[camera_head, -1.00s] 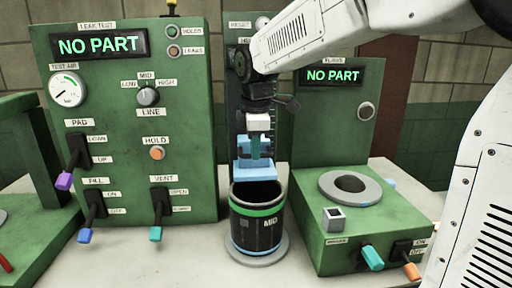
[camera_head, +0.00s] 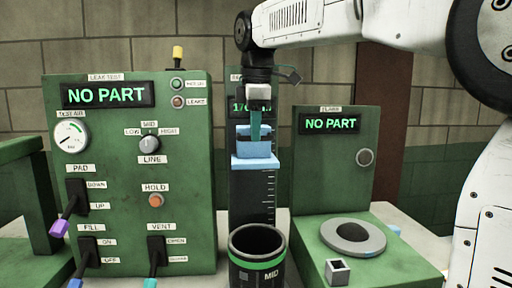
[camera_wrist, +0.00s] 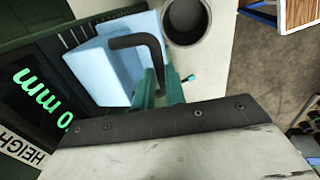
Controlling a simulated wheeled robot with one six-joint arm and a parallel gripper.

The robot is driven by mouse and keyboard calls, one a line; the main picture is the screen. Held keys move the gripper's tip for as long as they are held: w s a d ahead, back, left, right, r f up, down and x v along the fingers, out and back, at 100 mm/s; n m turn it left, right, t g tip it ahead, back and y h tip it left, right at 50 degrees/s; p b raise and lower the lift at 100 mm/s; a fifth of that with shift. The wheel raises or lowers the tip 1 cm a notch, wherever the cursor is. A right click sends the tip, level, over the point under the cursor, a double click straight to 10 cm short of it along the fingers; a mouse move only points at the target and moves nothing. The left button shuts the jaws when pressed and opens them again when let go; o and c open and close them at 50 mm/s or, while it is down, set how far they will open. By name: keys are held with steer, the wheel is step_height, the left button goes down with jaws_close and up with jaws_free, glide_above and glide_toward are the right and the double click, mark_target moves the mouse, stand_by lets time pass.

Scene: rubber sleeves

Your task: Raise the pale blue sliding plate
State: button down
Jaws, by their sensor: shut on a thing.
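The pale blue sliding plate (camera_head: 255,162) stands on the dark upright scale of the height gauge, clearly above the black cup (camera_head: 258,262) with a green band marked MID. The exact contact between the fingers and the handle is partly hidden. The gauge display shows green digits, partly covered by my gripper.
A green leak test panel (camera_head: 130,210) with levers stands at left. A green flange station (camera_head: 335,170) with a grey ring (camera_head: 353,237) stands at right. Both displays read NO PART. Open space lies between the plate and the cup.

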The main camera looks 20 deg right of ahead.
steer(key=shift+r, duration=0.4)
steer(key=c, duration=1.5)
jaws_free()
steer(key=shift+r, duration=0.1)
steer(key=shift+o, duration=0.2)
step_height(320, 180, up, 8)
steer(key=s, duration=0.1)
steer(key=shift+s+a+f, duration=0.2)
steer(key=shift+f, duration=0.05)
